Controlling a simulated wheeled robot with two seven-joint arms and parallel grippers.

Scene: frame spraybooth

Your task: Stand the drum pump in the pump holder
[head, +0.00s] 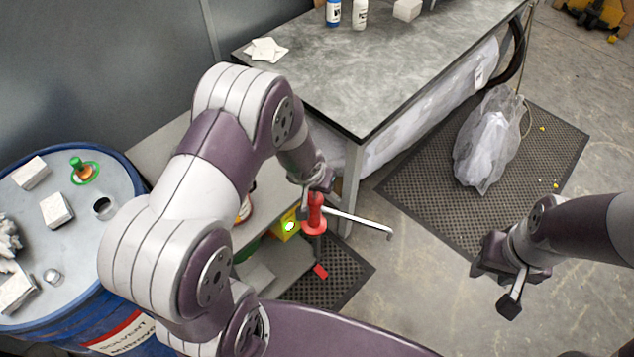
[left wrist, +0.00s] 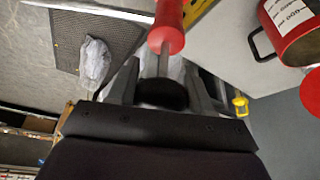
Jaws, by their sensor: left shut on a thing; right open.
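The red drum pump (head: 314,222) has a pale spout reaching out to the right and a thin grey tube below. My left gripper (head: 318,187) is shut on its upper part and holds it in the air beside the bench. In the left wrist view the red pump body (left wrist: 167,38) shows beyond the fingers of my left gripper (left wrist: 160,82). A yellow fitting (head: 287,225) with a bright green spot is close behind the pump; I cannot tell whether it is the pump holder. My right gripper (head: 508,285) is open and empty over the floor at right.
A blue solvent drum (head: 100,290) stands at left, with blocks and a green-ringed fitting (head: 84,172) on its lid. A grey bench (head: 370,70) is behind. A red can (left wrist: 294,28) shows in the left wrist view. A plastic bag (head: 488,140) lies on the floor mat.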

